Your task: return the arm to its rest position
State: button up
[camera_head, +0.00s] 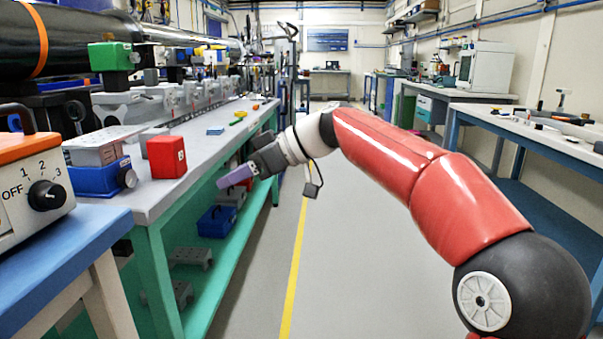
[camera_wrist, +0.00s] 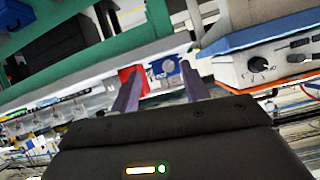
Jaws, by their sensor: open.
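My arm reaches from the lower right of the head view over the aisle, with its red links stretched out toward the left. My gripper (camera_head: 236,177) is at its end, beside the front edge of the long bench with the green frame, and points left. In the wrist view the two purple-grey fingers of my gripper (camera_wrist: 160,92) stand apart with nothing between them. Beyond the fingers, the red block (camera_wrist: 131,77) and a blue device (camera_wrist: 166,68) show on the bench. The gripper appears clear of the bench.
The long bench (camera_head: 204,139) on the left bears the red block (camera_head: 166,156) and a blue device (camera_head: 98,179). An orange-topped control box (camera_head: 30,190) stands on a nearer blue table (camera_head: 62,243). The aisle floor with a yellow line (camera_head: 295,262) is clear. Another bench (camera_head: 525,137) stands right.

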jog(key=s+d+f+m+t+h+p, duration=0.1)
jog(key=s+d+f+m+h, duration=0.5)
jog(key=s+d, duration=0.7)
jog(key=s+d+f+m+t+h+p, duration=0.2)
jog(key=s+d+f+m+h, duration=0.4)
jog(key=s+d+f+m, duration=0.3)
jog(key=s+d+f+t, duration=0.1)
jog(key=s+d+f, duration=0.3)
jog(key=d, duration=0.1)
jog(key=shift+s+f+m+t, duration=0.25)
jog(key=shift+s+m+t, duration=0.15)
